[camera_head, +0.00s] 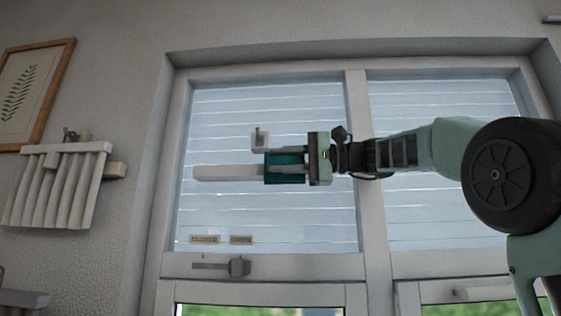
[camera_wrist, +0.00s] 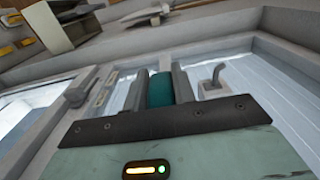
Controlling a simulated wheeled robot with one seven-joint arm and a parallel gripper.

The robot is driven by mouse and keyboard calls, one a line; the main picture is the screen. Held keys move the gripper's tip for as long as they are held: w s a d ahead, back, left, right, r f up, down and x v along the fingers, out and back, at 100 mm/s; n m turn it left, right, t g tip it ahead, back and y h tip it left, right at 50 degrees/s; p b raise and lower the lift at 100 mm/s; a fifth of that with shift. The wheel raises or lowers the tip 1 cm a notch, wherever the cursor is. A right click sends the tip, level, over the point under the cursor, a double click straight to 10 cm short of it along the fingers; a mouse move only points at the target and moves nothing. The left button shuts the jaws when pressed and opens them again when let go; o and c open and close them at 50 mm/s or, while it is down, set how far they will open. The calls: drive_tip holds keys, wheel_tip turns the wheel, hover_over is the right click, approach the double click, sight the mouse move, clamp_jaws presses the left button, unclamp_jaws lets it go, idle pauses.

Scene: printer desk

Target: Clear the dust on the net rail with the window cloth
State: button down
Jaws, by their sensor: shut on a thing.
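My gripper (camera_head: 271,160) is in front of the left window pane, reaching in from the right. It is shut on a teal cloth (camera_head: 286,159), which also shows between my two fingers in the wrist view (camera_wrist: 159,90). A pale horizontal bar, seemingly the net rail (camera_head: 225,173), runs left from the cloth across the pane. The cloth overlaps the rail's right end in the head view; whether they touch I cannot tell. No dust can be made out on the visible part of the rail.
A small white fitting with a grey lever (camera_head: 260,140) sits just above the rail, close to my fingers. A white radiator-like rack (camera_head: 58,185) and a framed leaf picture (camera_head: 35,92) are at left.

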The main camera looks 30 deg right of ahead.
idle(0.4)
drive_tip(key=shift+s+a+f+b, duration=0.15)
drive_tip(key=shift+s+a+b, duration=0.6)
drive_tip(key=shift+s+b, duration=0.25)
drive_tip(key=s+a+b, duration=0.1)
drive_tip(key=s, duration=0.1)
drive_tip(key=s+a+b, duration=0.1)
drive_tip(key=shift+s+a, duration=0.3)
drive_tip(key=shift+s, duration=0.05)
